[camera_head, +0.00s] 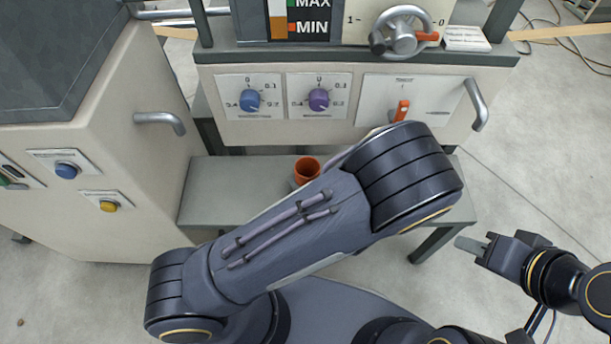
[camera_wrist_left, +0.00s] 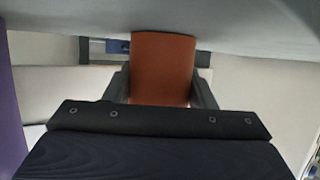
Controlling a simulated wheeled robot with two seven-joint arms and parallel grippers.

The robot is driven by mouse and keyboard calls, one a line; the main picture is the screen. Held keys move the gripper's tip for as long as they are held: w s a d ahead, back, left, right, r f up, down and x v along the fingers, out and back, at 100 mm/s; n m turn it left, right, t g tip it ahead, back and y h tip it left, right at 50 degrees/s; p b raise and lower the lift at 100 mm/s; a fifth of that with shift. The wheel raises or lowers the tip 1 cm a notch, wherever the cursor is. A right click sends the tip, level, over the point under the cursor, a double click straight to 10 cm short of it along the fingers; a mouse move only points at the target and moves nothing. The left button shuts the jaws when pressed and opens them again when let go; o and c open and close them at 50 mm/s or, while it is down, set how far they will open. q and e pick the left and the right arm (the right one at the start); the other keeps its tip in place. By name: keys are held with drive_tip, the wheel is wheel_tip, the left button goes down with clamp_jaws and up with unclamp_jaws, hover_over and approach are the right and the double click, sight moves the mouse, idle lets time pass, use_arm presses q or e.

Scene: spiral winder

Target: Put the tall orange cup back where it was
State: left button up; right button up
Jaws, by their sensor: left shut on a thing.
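The tall orange cup (camera_head: 307,168) shows its open round mouth just above my left arm in the head view, over the grey table (camera_head: 215,190). Its lower part is hidden there by the arm. In the left wrist view the cup (camera_wrist_left: 163,65) stands between the dark fingers of my left gripper (camera_wrist_left: 163,88), one on each side, and they are shut on it. I cannot tell whether the cup touches the table. My right gripper (camera_head: 472,245) is off to the right over the floor, with nothing visible in it; its finger gap cannot be made out.
Behind the table is a machine panel with a blue knob (camera_head: 250,100), a purple knob (camera_head: 318,99), an orange switch (camera_head: 401,110) and a handwheel (camera_head: 402,34). A white cabinet (camera_head: 145,75) with a handle (camera_head: 160,120) stands on the left.

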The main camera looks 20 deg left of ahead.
use_arm(q)
drive_tip(key=shift+f, duration=0.15)
drive_tip(key=o, duration=1.1)
drive_tip(key=shift+s+d+r, duration=0.15)
drive_tip(key=shift+r, duration=0.2)
drive_tip(key=p+v, duration=0.3)
drive_tip(key=v, duration=0.7)
drive_tip(key=shift+s+d+r+p, duration=0.1)
drive_tip(key=shift+s+d+p, duration=0.1)
drive_tip(key=shift+p, duration=0.15)
drive_tip(key=shift+s+d+r, duration=0.15)
drive_tip(key=shift+s+d, duration=0.15)
drive_tip(key=shift+s, duration=0.05)
drive_tip(key=shift+s, duration=0.1)
